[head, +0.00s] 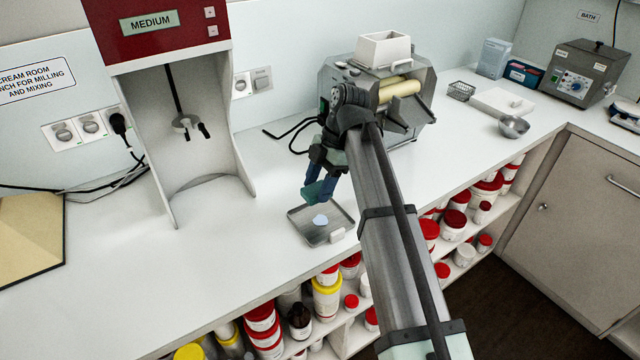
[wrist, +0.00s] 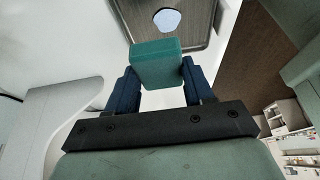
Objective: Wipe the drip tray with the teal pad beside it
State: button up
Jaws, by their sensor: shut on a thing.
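My gripper (head: 321,190) is shut on the teal pad (wrist: 155,63), which sits between its two blue fingers in the wrist view. In the head view the pad (head: 312,194) shows at the fingertips, above the back edge of the drip tray. The drip tray (head: 338,216) is a shallow grey metal tray on the white bench. A pale bluish-white patch (head: 320,221) lies on its floor, and it also shows in the wrist view (wrist: 167,20). The pad appears held above the tray, apart from the patch.
A red-topped mixer (head: 150,60) stands at the left. A roller mill (head: 400,95) stands behind my arm. Shelves with several tubs (head: 327,298) lie below the bench edge. The bench left of the tray is clear.

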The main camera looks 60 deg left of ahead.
aim_at(314, 217)
jog(key=shift+f, duration=3.35)
jog(key=shift+d+f, duration=0.15)
jog(key=shift+d, duration=1.55)
jog(key=shift+a, duration=1.7)
jog(key=shift+d, duration=1.85)
jog(key=a, duration=0.4)
jog(key=d, duration=0.4)
jog(key=shift+a, duration=1.95)
jog(key=shift+d+r, duration=0.1)
jog(key=shift+r, duration=4)
